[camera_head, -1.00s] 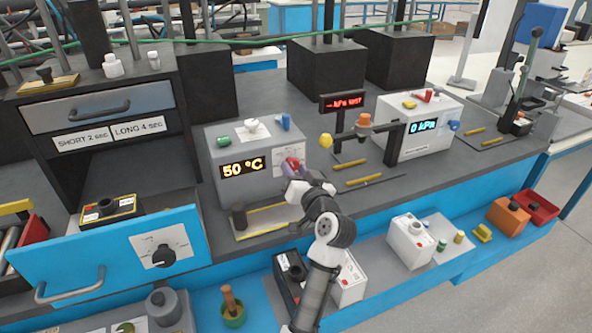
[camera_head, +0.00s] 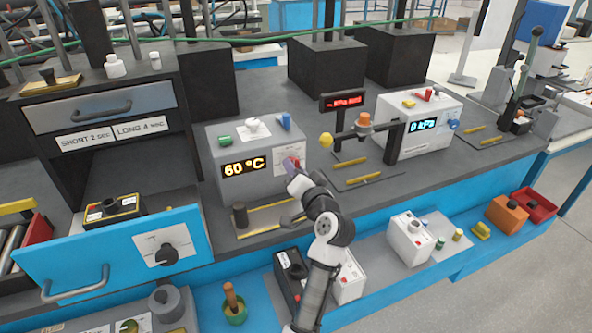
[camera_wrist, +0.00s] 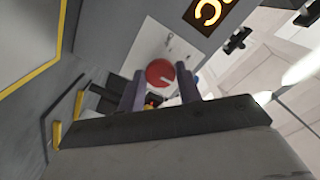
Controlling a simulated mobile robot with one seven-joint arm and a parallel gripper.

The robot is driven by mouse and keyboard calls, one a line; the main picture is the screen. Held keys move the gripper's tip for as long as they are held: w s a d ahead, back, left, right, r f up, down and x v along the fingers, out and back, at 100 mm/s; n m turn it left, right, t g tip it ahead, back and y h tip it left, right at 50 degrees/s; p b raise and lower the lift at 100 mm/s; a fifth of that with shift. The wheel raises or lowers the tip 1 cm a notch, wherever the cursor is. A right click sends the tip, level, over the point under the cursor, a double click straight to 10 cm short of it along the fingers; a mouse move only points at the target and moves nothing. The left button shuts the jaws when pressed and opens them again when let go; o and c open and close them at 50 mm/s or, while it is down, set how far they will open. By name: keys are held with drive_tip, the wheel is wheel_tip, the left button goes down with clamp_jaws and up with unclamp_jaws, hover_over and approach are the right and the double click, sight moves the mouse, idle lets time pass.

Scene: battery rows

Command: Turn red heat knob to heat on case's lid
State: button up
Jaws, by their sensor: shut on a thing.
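The red heat knob (camera_head: 291,162) is on the front of the grey heater box (camera_head: 232,195), right of its display (camera_head: 244,169), which reads 60 °C. My gripper (camera_head: 294,174) is at this knob and hides part of it. In the wrist view the red knob (camera_wrist: 159,73) sits on a pale dial plate between my two dark fingers, and my gripper (camera_wrist: 161,92) is shut on it. A black case (camera_head: 112,211) with a black top handle and pale, yellow-edged labels lies in the open blue drawer. The writing on its lid is too small to read.
The blue drawer (camera_head: 110,250) stands open at left, with a dial on its front. A white box (camera_head: 425,110) reading 0 kPa stands to the right. Green, white and blue controls top the heater.

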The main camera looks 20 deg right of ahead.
drive_tip(key=shift+r, duration=0.1)
drive_tip(key=o, duration=1)
drive_tip(key=shift+c, duration=0.2)
drive_tip(key=s+b, duration=0.3)
drive_tip(key=s, duration=1)
drive_tip(key=shift+s+d+b, duration=0.25)
drive_tip(key=shift+s+b, duration=0.1)
drive_tip(key=shift+s, duration=0.05)
